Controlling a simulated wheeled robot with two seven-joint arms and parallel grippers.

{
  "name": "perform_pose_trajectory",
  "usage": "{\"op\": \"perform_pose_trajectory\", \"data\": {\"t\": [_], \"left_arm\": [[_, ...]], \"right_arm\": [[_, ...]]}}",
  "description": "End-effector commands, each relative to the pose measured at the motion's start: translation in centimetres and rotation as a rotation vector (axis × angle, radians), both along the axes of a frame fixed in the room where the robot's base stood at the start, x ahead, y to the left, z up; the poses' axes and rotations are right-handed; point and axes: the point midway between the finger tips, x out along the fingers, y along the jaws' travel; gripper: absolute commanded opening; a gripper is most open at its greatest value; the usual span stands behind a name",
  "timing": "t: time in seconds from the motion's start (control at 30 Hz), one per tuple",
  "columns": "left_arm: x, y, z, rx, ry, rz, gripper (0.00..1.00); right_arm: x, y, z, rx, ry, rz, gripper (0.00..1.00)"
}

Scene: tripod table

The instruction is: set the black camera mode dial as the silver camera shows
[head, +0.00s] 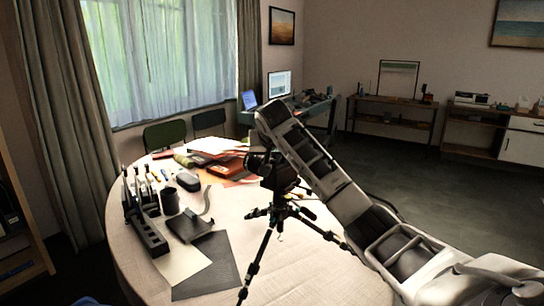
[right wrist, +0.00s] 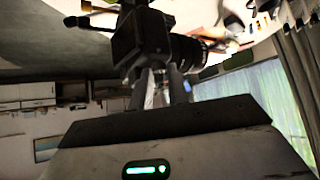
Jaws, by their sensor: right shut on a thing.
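The black camera (head: 281,175) stands on a black tripod (head: 281,212) over the round table, its lens towards the left. It also shows close up in the right wrist view (right wrist: 138,42), upside down, with its lens at the right. My right arm comes down on the camera from the right in the head view. My right gripper (right wrist: 163,72) is at the camera's top, its two fingers close together and shut on the mode dial. The dial itself is hidden between the fingertips, so its setting cannot be read. I cannot make out the silver camera. My left gripper is not in view.
The round table (head: 320,275) bears papers, a black cup (head: 170,201), a dark pen holder block (head: 150,238), a dark grey mat (head: 212,272) and several small items. The tripod's legs spread above the table. The table's right front is mostly clear.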

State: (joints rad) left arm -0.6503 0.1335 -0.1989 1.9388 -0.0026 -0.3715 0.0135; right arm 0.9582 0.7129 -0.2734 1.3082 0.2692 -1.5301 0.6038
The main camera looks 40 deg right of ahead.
Motion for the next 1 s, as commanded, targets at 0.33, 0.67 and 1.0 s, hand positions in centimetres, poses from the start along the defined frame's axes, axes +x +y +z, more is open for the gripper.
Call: {"op": "perform_pose_trajectory", "data": {"t": [0.33, 0.67, 1.0], "left_arm": [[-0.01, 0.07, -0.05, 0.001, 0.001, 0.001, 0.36], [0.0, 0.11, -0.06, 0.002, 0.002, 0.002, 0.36], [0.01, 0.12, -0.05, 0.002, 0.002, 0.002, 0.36]], "right_arm": [[0.0, 0.0, 0.0, 0.001, 0.0, -0.001, 0.28], [-0.07, -0.15, 0.0, 0.0, 0.002, -0.004, 0.39], [-0.1, -0.23, 0.02, -0.002, 0.002, -0.016, 0.39]]}}
